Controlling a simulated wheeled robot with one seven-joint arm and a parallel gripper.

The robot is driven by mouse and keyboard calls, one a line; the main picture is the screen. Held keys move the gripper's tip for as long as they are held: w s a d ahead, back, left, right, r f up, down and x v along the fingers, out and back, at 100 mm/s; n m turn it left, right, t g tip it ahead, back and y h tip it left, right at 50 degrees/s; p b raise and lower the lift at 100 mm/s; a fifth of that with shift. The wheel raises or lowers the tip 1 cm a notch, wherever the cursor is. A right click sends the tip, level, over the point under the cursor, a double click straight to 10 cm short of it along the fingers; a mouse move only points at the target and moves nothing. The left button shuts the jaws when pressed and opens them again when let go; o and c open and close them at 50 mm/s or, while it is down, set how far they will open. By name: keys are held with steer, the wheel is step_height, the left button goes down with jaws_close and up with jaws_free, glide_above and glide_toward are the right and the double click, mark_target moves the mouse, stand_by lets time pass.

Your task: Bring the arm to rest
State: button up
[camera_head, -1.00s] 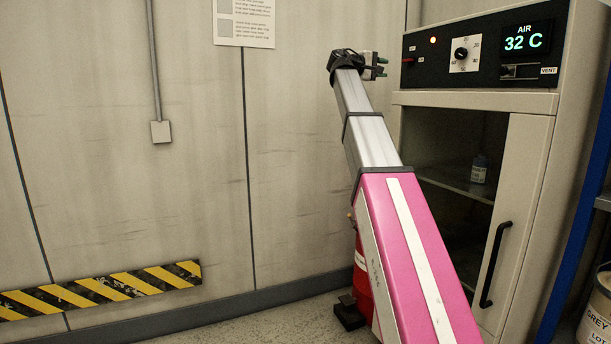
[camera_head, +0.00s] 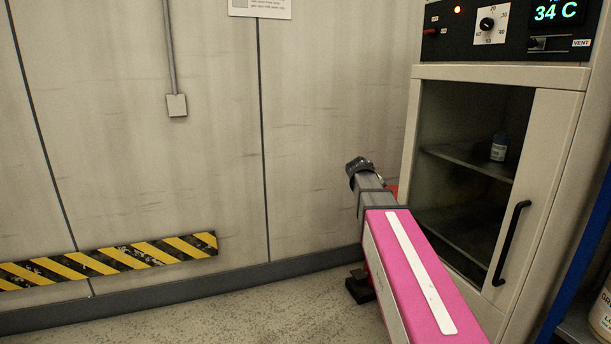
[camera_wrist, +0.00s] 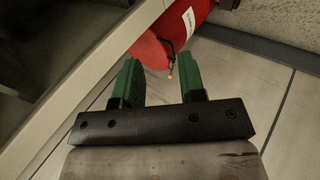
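My arm, pink with grey upper links, rises in front of the wall beside a cabinet in the head view. Its dark end is low, near the cabinet's left edge, and my gripper's fingers are hidden there. In the wrist view my gripper (camera_wrist: 159,72) shows two green fingers standing apart with nothing between them. A red cylinder (camera_wrist: 176,32) with a white label lies beyond the fingertips, apart from them as far as I can tell.
The cabinet (camera_head: 500,75) stands right of my arm, its display reading 34 C. A small bottle (camera_head: 499,148) sits on its inner shelf. A black door handle (camera_head: 510,243) projects at the front. A striped strip (camera_head: 110,260) runs along the wall. Floor at left is clear.

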steer(key=s+a+f+m+g+y, duration=0.2)
steer(key=s+a+f+y, duration=0.1)
steer(key=s+f, duration=0.9)
steer(key=s+a+f+m+g+y, duration=0.2)
steer(key=s+a+f, duration=0.3)
steer(key=s+f, duration=0.7)
step_height(320, 180, down, 3)
steer(key=shift+s+f+y, duration=0.15)
steer(key=shift+y, duration=0.65)
